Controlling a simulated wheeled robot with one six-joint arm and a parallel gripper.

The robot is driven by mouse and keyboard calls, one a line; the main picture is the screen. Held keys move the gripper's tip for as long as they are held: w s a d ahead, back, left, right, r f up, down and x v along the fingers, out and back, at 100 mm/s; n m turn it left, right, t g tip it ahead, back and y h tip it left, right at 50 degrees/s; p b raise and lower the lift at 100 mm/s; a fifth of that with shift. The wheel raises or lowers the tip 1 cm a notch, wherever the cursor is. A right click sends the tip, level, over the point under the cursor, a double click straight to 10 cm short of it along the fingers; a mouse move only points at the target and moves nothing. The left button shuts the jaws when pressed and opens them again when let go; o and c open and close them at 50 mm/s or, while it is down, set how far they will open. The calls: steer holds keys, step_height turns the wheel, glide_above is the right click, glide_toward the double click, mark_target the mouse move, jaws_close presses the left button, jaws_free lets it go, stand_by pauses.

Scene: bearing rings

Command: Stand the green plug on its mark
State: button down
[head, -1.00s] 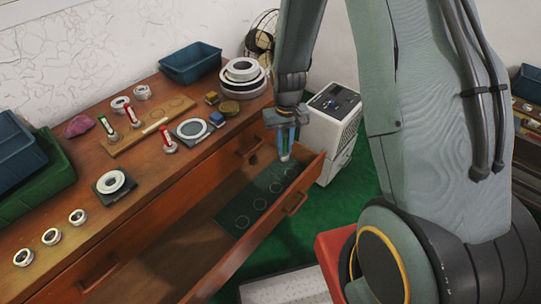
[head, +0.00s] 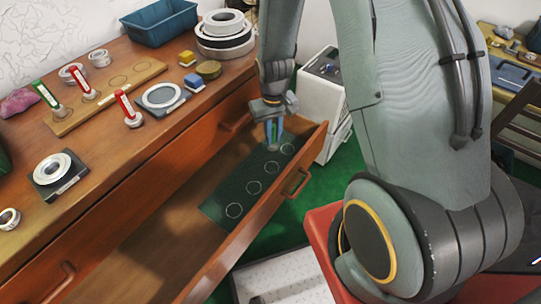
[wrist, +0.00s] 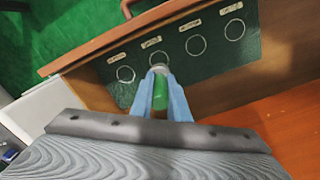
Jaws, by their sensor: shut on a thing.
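My gripper (head: 273,132) is shut on a green plug over the open drawer. In the wrist view the plug's green handle (wrist: 160,98) shows between the blue fingers, with a pale end beyond it. A dark green mat (head: 221,206) with a row of several ring marks lies in the drawer. In the wrist view the plug's pale end covers part of a ring mark (wrist: 150,58), the second from the left. I cannot tell whether the plug touches the mat. The labels by the rings are too small to read.
The drawer's front wall (head: 250,232) stands close to my gripper. On the bench, a wooden board (head: 108,100) carries another green-handled piece (head: 46,94) and a red-handled one (head: 88,84). A white cabinet (head: 318,108) stands beyond the drawer.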

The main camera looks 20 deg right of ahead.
steer(key=shift+w+f+b, duration=0.2)
steer(key=shift+f+b, duration=1.6)
steer(key=shift+f, duration=0.3)
steer(key=shift+w+f+b, duration=0.15)
steer(key=shift+f+b, duration=1.65)
steer(key=shift+f, duration=0.25)
steer(key=shift+w+f+b, duration=0.2)
steer(key=shift+f+b, duration=1.6)
steer(key=shift+f, duration=0.3)
steer(key=shift+f, duration=0.15)
steer(key=c, duration=1.6)
jaws_free()
steer(key=shift+r+p, duration=0.7)
steer(key=shift+r, duration=3.2)
